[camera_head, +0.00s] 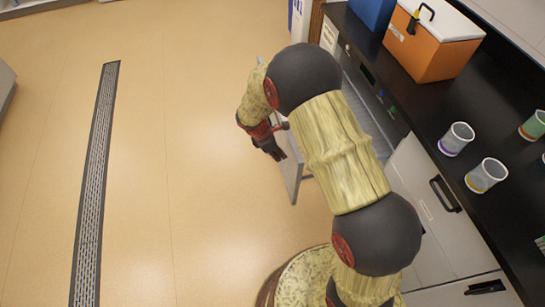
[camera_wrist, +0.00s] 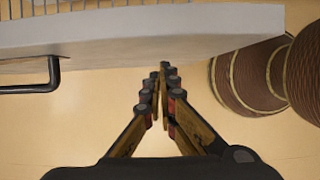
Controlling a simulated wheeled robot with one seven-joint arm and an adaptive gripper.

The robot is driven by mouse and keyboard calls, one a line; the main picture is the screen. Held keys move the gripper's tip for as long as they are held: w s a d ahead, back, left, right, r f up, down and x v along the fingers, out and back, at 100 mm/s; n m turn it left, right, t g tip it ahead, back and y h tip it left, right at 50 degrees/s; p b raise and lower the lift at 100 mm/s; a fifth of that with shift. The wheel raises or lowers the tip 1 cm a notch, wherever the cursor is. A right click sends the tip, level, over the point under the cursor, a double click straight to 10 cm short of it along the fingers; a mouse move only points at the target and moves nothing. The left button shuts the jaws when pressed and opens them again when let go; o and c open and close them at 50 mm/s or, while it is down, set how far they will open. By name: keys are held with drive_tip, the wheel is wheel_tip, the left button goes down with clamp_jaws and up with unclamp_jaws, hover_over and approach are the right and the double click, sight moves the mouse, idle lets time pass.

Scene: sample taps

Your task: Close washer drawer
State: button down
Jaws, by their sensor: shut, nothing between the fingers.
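The washer drawer's pale grey front panel (camera_head: 292,178) stands out from the dark opening of the washer (camera_head: 372,105) under the counter, so the drawer is open. My arm hides most of the drawer. In the wrist view the panel (camera_wrist: 190,30) crosses the top, with rack tines behind it and a black handle (camera_wrist: 52,78) at the left. My gripper (camera_head: 281,157) is beside the outer side of the panel. In the wrist view its fingers (camera_wrist: 160,70) are together and empty, with the tips at the panel's lower edge. I cannot tell whether they touch it.
An orange cooler box (camera_head: 425,52) and several cups, one with a purple band (camera_head: 457,139), stand on the black counter (camera_head: 450,95). White cabinets with a black handle (camera_head: 445,195) lie right of the washer. The floor (camera_head: 190,150) to the left is clear, with a long drain grate (camera_head: 93,180).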

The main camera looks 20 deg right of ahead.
drive_tip(key=shift+d, duration=0.2)
drive_tip(key=d+p, duration=1)
drive_tip(key=d, duration=2.8)
drive_tip(key=shift+a, duration=0.1)
